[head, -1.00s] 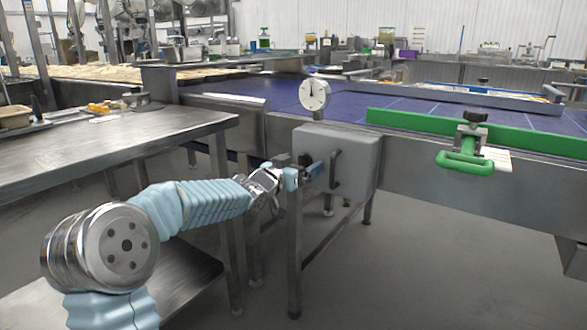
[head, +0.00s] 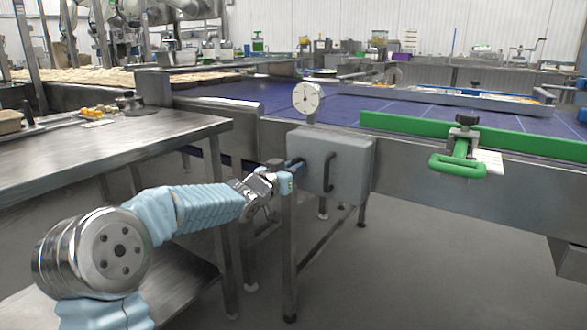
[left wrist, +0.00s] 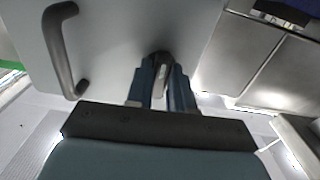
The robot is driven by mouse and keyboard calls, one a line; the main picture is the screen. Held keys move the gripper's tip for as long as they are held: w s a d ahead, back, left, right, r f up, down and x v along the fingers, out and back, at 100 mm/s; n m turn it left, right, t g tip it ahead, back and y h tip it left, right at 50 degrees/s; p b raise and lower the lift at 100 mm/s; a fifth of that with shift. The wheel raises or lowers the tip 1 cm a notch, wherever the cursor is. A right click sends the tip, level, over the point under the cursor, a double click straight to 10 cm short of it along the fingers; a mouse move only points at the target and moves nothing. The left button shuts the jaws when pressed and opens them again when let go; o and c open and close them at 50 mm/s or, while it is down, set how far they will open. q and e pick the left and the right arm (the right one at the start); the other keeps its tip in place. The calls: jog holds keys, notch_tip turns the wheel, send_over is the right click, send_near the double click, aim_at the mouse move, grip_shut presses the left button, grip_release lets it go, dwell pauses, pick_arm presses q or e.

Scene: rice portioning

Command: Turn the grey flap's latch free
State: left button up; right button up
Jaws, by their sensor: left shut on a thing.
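The grey flap (head: 354,165) is a flat panel on the side of the conveyor frame, with a dark bar handle (head: 329,172) on its face. In the left wrist view the flap (left wrist: 115,45) fills the upper middle and its handle (left wrist: 62,50) is at the left. My left gripper (head: 296,165) is at the flap's left edge, left of the handle. In the left wrist view its two blue fingers (left wrist: 161,85) are shut on the dark latch (left wrist: 161,62). The fingers partly hide the latch. My right gripper is not in view.
A round dial gauge (head: 308,97) stands above the flap. A green rail (head: 400,123) and a green clamp handle (head: 458,166) are on the conveyor at the right. A steel table (head: 110,150) is at the left, close to my left arm. The floor at lower right is clear.

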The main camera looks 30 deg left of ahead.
pick_arm(q)
jog(key=n+p, duration=0.2)
jog(key=shift+n+p, duration=0.3)
jog(key=shift+n, duration=0.1)
dwell(0.3)
jog(key=n+p, duration=0.3)
dwell(0.3)
dwell(0.3)
